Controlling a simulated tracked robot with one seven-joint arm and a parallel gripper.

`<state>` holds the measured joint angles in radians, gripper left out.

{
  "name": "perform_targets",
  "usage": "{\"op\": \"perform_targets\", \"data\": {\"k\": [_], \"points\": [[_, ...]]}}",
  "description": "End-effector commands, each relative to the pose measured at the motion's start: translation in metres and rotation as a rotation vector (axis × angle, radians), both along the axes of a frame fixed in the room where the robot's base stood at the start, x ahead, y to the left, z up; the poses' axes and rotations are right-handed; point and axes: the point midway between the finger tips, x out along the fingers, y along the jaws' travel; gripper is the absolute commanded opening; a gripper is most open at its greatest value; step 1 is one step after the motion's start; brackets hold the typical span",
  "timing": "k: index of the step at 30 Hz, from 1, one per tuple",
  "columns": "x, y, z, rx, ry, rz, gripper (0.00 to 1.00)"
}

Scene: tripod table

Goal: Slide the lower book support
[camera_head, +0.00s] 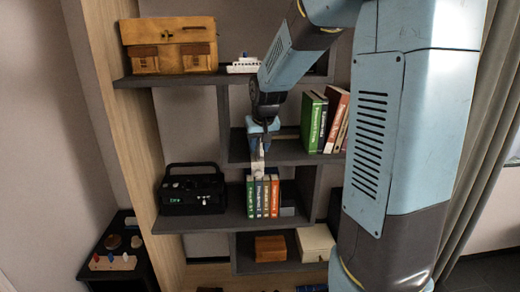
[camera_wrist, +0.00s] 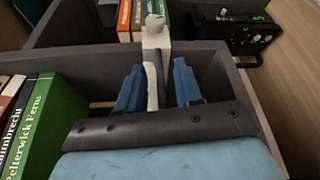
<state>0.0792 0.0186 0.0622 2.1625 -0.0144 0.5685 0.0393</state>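The lower books (camera_head: 262,196) stand upright in a row of green, white and orange spines on the lower middle shelf; their tops show in the wrist view (camera_wrist: 132,20). A pale piece with a rounded knob (camera_wrist: 155,35), seemingly the lower book support, stands against them; it also shows in the head view (camera_head: 257,168). My gripper (camera_head: 260,142) hangs just above and in front of it. In the wrist view its blue fingers (camera_wrist: 158,88) are apart, with a pale strip between them and a gap at the right finger. The support's base is hidden.
A black radio (camera_head: 191,190) stands left of the lower books. More books (camera_head: 325,120) stand on the shelf above to the right. That shelf board (camera_wrist: 225,62) passes close to my fingers. A wooden box (camera_head: 270,248) and a cream box (camera_head: 315,242) sit below.

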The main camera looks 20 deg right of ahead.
Motion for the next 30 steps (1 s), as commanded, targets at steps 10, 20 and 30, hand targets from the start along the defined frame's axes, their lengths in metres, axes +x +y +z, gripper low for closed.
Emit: {"op": "perform_targets", "data": {"k": [10, 20, 30], "points": [[-0.027, 0.001, 0.063, -0.002, -0.005, 0.001, 0.35], [-0.045, 0.001, 0.104, 0.0, -0.002, 0.0, 0.35], [-0.049, 0.002, 0.111, 0.0, -0.001, 0.001, 0.35]]}}
